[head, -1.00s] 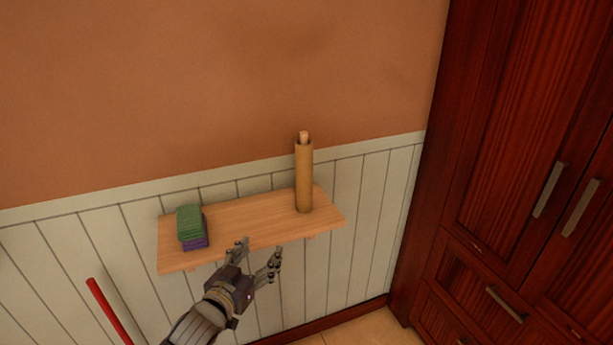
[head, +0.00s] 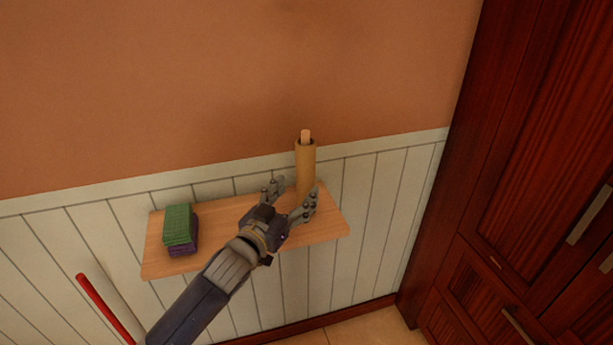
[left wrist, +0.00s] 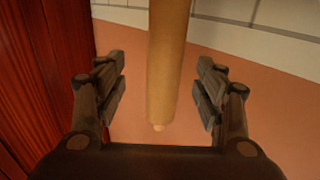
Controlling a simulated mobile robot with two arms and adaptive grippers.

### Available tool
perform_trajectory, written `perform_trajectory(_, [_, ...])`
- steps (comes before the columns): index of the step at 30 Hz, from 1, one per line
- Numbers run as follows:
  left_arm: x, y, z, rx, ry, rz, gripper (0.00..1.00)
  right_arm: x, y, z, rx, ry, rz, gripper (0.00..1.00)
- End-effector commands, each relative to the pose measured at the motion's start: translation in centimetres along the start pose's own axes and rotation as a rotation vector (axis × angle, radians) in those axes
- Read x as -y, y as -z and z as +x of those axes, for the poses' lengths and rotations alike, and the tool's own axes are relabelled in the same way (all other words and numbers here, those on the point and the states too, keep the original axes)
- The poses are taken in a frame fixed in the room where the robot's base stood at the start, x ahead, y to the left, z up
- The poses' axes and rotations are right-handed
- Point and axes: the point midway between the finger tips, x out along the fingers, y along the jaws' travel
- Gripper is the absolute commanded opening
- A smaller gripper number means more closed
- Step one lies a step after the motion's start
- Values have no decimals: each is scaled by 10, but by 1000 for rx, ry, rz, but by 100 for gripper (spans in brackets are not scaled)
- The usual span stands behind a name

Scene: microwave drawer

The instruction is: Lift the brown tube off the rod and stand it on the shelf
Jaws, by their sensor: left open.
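The brown tube (head: 305,165) stands upright around the rod (head: 306,136) at the right part of the wooden shelf (head: 225,237). The rod's pale tip shows just above the tube's top. My left gripper (head: 292,193) is open, with its fingers at the lower part of the tube in the head view, hiding the tube's foot. In the left wrist view the tube (left wrist: 167,60) runs between the two open fingers (left wrist: 163,88), with a gap on each side. The rod's tip (left wrist: 158,127) shows at the tube's end there. My right gripper is not in view.
A green block (head: 178,224) lies on a purple block (head: 183,250) at the shelf's left part. A red stick (head: 104,307) rises at the lower left. A dark red wooden cabinet (head: 540,170) stands to the right. The shelf's middle is partly covered by my arm.

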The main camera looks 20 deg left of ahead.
Motion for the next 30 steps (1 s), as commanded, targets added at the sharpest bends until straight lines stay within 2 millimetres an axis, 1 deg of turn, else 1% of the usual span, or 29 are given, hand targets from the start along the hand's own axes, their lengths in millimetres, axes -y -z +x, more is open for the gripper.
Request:
perform_trajectory(1, [0, 2, 6, -1, 0, 0, 64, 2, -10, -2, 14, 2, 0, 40])
perform_trajectory(3, [0, 1, 11, 1, 0, 0, 64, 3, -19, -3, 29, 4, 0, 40])
perform_trajectory(6, [1, 1, 16, 1, 0, 1, 64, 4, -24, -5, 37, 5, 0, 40])
perform_trajectory(8, [2, 2, 21, 2, 1, 1, 64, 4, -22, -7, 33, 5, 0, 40])
perform_trajectory(15, [7, 3, 52, 0, 0, 0, 64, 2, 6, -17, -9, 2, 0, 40])
perform_trajectory(17, [7, 2, 58, 1, 1, 0, 64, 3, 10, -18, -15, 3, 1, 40])
perform_trajectory(21, [7, 1, 65, 1, 0, 0, 64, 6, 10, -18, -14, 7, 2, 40])
perform_trajectory(27, [7, 0, 65, 1, -1, 0, 64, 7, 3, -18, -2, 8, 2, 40])
perform_trajectory(30, [7, 0, 65, 1, 0, 0, 47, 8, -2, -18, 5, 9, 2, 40])
